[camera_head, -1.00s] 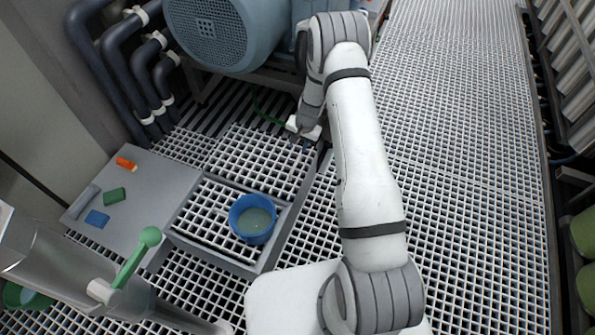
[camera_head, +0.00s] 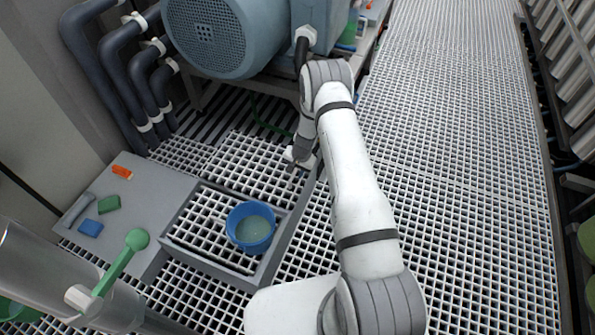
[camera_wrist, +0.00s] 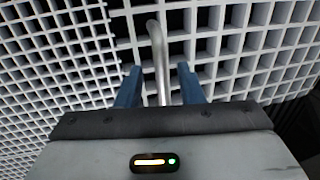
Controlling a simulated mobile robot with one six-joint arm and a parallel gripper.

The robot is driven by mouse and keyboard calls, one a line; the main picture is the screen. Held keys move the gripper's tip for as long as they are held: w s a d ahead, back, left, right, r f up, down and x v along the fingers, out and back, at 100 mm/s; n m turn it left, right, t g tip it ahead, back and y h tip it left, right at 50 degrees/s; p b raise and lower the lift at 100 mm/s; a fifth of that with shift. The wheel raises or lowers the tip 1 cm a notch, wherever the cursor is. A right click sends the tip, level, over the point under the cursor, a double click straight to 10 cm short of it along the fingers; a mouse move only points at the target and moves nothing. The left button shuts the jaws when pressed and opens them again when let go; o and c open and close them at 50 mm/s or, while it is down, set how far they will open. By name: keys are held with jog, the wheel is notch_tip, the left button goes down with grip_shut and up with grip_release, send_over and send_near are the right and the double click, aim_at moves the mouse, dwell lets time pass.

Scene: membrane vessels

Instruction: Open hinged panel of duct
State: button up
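The hinged panel appears to be the square white grating section (camera_head: 250,163) in the floor, beside a grey-framed recess. It looks flat or nearly so; its hinge is not clear. In the wrist view a bent metal rod handle (camera_wrist: 160,50) rises in front of white grating. My gripper (camera_wrist: 159,75) has its two blue fingers apart, one on each side of the rod. Gaps show between the rod and both fingers. In the head view my gripper (camera_head: 294,168) is low at the panel's right edge, and the handle is too small to make out there.
A blue bucket (camera_head: 238,238) with liquid stands in the recess near the panel. A grey plate (camera_head: 150,190) with small coloured blocks lies left. A large blue-grey motor (camera_head: 215,40) stands behind. A pipe with a green lever (camera_head: 120,265) is at front left. Walkway grating (camera_head: 450,130) is clear.

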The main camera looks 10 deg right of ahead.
jog(key=shift+c, duration=0.4)
grip_shut()
